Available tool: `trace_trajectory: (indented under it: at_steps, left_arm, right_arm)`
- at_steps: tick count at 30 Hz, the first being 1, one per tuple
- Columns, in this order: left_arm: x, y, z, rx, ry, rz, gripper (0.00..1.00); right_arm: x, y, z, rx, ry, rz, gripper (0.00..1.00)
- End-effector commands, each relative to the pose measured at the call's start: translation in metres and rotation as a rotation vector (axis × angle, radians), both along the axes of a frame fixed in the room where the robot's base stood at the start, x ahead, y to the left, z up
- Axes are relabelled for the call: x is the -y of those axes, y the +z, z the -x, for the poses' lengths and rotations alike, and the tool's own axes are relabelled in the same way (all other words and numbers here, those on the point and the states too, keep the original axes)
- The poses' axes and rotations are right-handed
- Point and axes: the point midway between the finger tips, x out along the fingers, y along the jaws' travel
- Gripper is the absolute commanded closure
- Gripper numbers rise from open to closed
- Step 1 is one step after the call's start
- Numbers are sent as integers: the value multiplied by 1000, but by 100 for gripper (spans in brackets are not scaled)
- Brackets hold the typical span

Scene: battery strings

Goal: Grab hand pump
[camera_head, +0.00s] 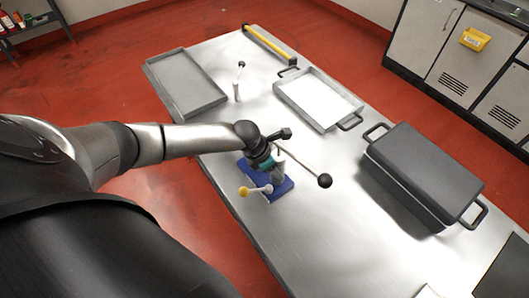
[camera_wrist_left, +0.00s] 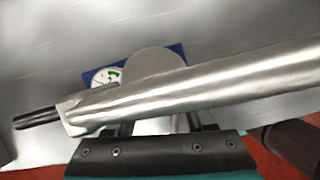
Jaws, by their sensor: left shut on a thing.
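The hand pump (camera_head: 279,172) stands on a blue base (camera_head: 286,186) near the table's left edge. It has a metal lever ending in a black ball (camera_head: 325,181) and a yellow-ended part (camera_head: 244,191). My left gripper (camera_head: 271,161) is at the upper part of the pump and shut on it. In the left wrist view the metal lever (camera_wrist_left: 190,88) crosses in front of the fingers, with the round pump body (camera_wrist_left: 152,62) and a white gauge (camera_wrist_left: 104,77) behind. The lever and gripper body hide most of the fingers. My right gripper is not in view.
A grey tray (camera_head: 150,70) lies at the table's far left, near a small upright device (camera_head: 237,89) with a black tip. A handled pan (camera_head: 350,108) and a dark lidded case (camera_head: 425,170) stand to the right. A yellow bar (camera_head: 270,44) lies at the far end.

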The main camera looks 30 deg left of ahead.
Motion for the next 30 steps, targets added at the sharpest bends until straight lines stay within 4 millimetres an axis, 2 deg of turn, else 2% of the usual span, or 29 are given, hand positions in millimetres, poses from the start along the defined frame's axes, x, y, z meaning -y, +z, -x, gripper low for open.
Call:
trace_trajectory:
  at_steps: [1, 7, 19, 20, 30]
  left_arm:
    - [0, 0, 0, -1, 0, -1, 77]
    - [0, 0, 0, -1, 0, -1, 100]
    - [0, 0, 0, -1, 1, 0, 100]
    - [0, 4, -4, 12, 0, 2, 100]
    - [0, 8, -4, 11, -1, 3, 100]
  right_arm:
    - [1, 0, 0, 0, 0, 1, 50]
    - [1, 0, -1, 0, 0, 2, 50]
    - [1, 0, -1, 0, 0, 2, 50]
    - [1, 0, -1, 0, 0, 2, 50]
    - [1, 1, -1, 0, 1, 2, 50]
